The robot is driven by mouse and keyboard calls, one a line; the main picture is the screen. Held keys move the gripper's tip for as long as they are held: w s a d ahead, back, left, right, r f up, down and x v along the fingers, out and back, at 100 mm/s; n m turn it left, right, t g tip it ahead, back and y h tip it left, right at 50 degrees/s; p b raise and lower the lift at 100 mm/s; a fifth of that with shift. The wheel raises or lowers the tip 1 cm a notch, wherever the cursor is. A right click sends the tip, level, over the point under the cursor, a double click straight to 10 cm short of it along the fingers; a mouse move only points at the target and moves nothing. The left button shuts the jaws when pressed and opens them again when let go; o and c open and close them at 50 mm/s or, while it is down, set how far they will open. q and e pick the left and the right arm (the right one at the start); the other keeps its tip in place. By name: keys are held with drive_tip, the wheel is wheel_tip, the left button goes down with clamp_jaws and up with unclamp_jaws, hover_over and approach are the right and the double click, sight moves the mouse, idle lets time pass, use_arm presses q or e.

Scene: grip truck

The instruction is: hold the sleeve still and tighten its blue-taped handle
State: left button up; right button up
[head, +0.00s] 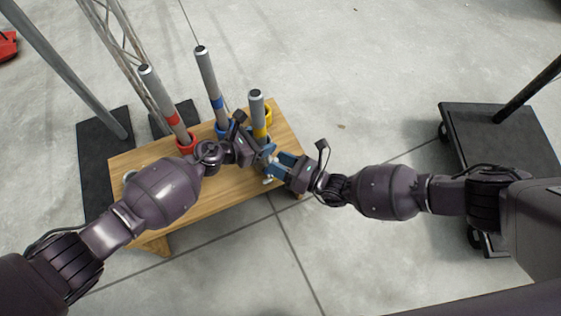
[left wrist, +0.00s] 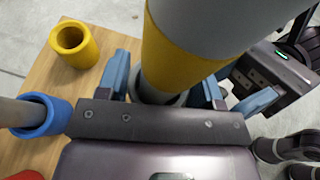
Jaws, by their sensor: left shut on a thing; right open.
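A grey tube with yellow tape (head: 257,106) stands at the right part of the wooden table. My left gripper (head: 262,147) is shut on it, and the left wrist view shows the fingers on both sides, just below the yellow tape (left wrist: 185,60). My right gripper (head: 276,168) is open, close to the tube's lower right side. In the left wrist view, part of my right gripper is beside the tube at the right. The sleeve and a blue-taped handle on it cannot be clearly made out; the grippers crowd that spot.
A blue-taped tube (head: 217,102) stands in a blue cup (left wrist: 42,117); a red-taped tube (head: 172,117) stands in a red cup (head: 186,142). An empty yellow cup (left wrist: 75,42) is behind. The wooden table (head: 125,160) has bare room left; a black cart (head: 480,120) stands right.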

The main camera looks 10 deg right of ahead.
drive_tip(key=shift+c, duration=0.5)
clamp_jaws()
drive_tip(key=shift+f, duration=0.1)
drive_tip(key=shift+w+d+f+m+t+y, duration=0.1)
drive_tip(key=shift+f+m+t+y, duration=0.25)
drive_tip(key=shift+m+t, duration=0.9)
drive_tip(key=shift+f+m+t+y, duration=0.3)
drive_tip(key=shift+m+t, duration=0.3)
drive_tip(key=shift+m, duration=1.2)
drive_tip(key=shift+w+d+f+m+t+y, duration=0.1)
drive_tip(key=shift+f+m+t+y, duration=0.2)
drive_tip(key=shift+m+t, duration=0.95)
drive_tip(key=shift+m, duration=1)
drive_tip(key=shift+o, duration=0.5)
unclamp_jaws()
drive_tip(key=shift+s, duration=0.1)
